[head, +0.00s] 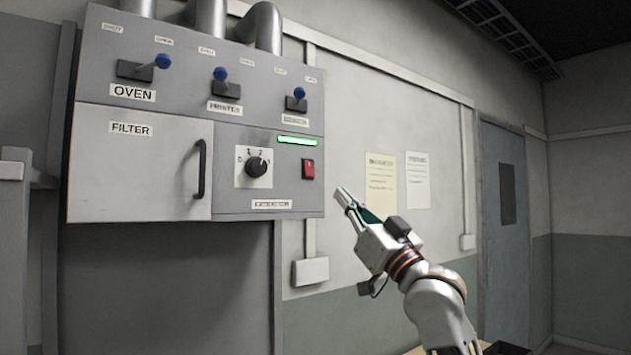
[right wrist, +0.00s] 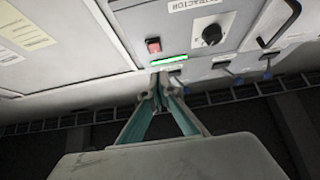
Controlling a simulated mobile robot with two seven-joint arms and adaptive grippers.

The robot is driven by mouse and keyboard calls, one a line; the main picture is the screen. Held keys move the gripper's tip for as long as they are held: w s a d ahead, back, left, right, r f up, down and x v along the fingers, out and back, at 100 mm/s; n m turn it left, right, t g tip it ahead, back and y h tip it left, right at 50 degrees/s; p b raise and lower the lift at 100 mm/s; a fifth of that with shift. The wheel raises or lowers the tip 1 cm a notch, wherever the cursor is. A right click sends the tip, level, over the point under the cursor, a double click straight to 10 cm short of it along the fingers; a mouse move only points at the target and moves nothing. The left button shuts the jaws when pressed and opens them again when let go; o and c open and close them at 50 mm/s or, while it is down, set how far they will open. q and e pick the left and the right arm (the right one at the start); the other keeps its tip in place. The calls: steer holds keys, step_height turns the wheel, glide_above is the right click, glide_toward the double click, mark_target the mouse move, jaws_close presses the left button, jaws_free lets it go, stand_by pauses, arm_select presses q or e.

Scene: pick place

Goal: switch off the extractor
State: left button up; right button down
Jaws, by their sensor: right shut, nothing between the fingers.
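The extractor panel (head: 230,198) is the lower right part of a grey wall cabinet. It has a black dial (head: 257,167), a red switch (head: 308,169) and a lit green bar (head: 297,140). The right wrist view shows the red switch (right wrist: 153,45), the dial (right wrist: 212,35) and the green bar (right wrist: 170,59). My right gripper (head: 343,194) is shut and empty, to the right of and slightly below the red switch, apart from it. Its fingertips (right wrist: 162,82) meet in the right wrist view. My left gripper is not in view.
Above the panel are levers with blue knobs, marked OVEN (head: 136,69), PRINTER (head: 227,90) and a third label too blurred to read. A FILTER door (head: 140,165) with a black handle (head: 199,169) is at left. Two paper notices (head: 380,184) hang on the wall behind my right arm.

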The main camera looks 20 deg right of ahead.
mark_target(307, 171)
steer(key=p+x, duration=0.1)
steer(key=x, duration=0.2)
steer(key=f+x, duration=0.1)
steer(key=x, duration=0.2)
steer(key=w+p+x, duration=0.1)
steer(key=x, duration=0.3)
steer(key=shift+a+f+p, duration=0.25)
steer(key=shift+f+p, duration=0.05)
steer(key=shift+w+a+f, duration=0.1)
steer(key=shift+w+a, duration=0.05)
steer(key=shift+w, duration=0.3)
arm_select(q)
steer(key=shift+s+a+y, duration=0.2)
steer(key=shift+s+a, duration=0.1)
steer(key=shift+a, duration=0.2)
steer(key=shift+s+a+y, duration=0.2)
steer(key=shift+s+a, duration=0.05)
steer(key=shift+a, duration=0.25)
